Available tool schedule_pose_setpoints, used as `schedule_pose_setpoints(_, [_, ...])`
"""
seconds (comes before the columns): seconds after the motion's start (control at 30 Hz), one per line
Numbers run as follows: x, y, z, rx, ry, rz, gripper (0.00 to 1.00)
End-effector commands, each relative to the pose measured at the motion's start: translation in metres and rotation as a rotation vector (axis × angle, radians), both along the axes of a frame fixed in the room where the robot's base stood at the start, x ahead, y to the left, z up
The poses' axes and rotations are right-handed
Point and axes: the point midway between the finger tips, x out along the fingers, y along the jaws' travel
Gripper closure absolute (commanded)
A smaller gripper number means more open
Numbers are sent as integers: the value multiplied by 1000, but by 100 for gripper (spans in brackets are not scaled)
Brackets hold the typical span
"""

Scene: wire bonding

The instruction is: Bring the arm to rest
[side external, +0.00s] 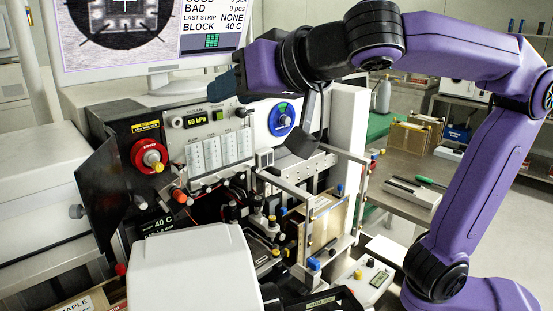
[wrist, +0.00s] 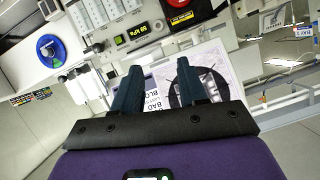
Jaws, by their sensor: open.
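My gripper (side external: 222,88) is held high in front of the lower edge of the monitor (side external: 150,68), above the bonding machine's front panel (side external: 205,130). In the wrist view my gripper (wrist: 158,82) shows two dark teal fingers spread apart, with nothing between them. The monitor screen (wrist: 210,62) lies beyond the fingertips in that view. My purple arm arches from the lower right up and over to the left. From the side view I cannot tell whether the fingers touch anything.
The machine carries a red knob (side external: 150,155), a blue dial (side external: 282,118) and a pressure display (side external: 196,119). A white cover (side external: 195,270) stands in front. Wooden racks (side external: 408,140) and a file-like tool (side external: 430,182) lie on the right bench.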

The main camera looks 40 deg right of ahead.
Motion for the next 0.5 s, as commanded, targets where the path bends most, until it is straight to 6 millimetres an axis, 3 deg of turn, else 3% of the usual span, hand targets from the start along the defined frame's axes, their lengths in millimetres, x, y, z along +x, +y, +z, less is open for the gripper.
schedule_pose_setpoints(0.27, [14, 5, 11, 45, -115, 64, 58])
schedule_pose_setpoints(0.4, [22, 22, 24, 111, -270, 236, 58])
schedule_pose_setpoints(0.5, [14, 38, 23, 139, -339, 410, 58])
